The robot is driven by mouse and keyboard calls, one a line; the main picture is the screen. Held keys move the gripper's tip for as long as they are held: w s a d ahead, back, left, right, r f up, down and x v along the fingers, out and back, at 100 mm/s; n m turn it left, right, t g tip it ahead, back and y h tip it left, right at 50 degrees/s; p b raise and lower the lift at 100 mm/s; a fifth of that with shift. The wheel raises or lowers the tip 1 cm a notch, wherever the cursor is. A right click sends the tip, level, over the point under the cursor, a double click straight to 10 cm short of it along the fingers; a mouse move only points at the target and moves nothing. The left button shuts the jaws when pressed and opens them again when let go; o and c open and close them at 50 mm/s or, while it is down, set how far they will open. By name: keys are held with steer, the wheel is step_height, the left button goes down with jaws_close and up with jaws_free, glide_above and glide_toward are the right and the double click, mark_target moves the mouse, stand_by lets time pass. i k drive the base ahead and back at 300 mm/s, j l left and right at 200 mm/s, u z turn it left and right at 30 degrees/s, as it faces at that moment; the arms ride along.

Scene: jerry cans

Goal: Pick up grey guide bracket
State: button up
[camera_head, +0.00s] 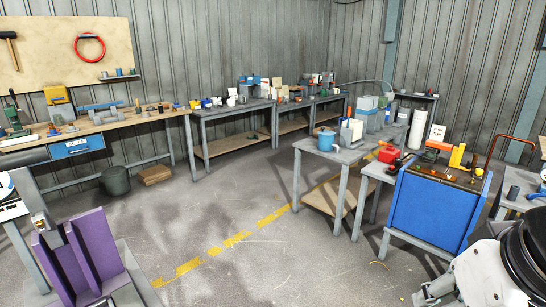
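No grey guide bracket can be picked out for certain. A small grey bracket-like piece (102,113) lies on the wooden bench at the left, too small to identify. Part of my white and black arm (490,275) shows at the lower right corner. My gripper's fingers cannot be made out in this view. Nothing is seen held.
A purple bracket-shaped piece (84,257) stands at the lower left front. A blue cabinet (434,212) with small items on top stands at the right. A small grey table (334,155) carries a blue can (326,139). The middle floor (210,215) is clear.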

mark_target(72, 129)
steer(key=i+l+z, duration=0.25)
steer(key=i+l, duration=0.2)
steer(key=i+l+z, duration=0.3)
steer(key=i, duration=0.2)
steer(key=i+u, duration=0.45)
steer(key=i+l+u, duration=0.1)
steer(key=i+u, duration=0.4)
steer(key=i+j+u, duration=0.15)
steer(key=i+u, duration=0.25)
steer(key=i, duration=0.45)
steer(key=i+l+u, duration=0.15)
steer(key=i+u, duration=0.25)
steer(key=i, duration=0.45)
steer(key=i+u, duration=0.2)
steer(key=i, duration=0.7)
steer(key=i+u, duration=0.2)
steer(key=i, duration=0.75)
steer(key=i+u, duration=0.3)
steer(key=i, duration=1.3)
steer(key=i+j+z, duration=0.65)
steer(key=j, duration=0.35)
steer(key=i+j+z, duration=0.2)
steer(key=j, duration=0.15)
steer(key=i+j+z, duration=0.2)
steer(key=j, duration=0.25)
steer(key=j+z, duration=0.35)
steer(key=j, duration=0.65)
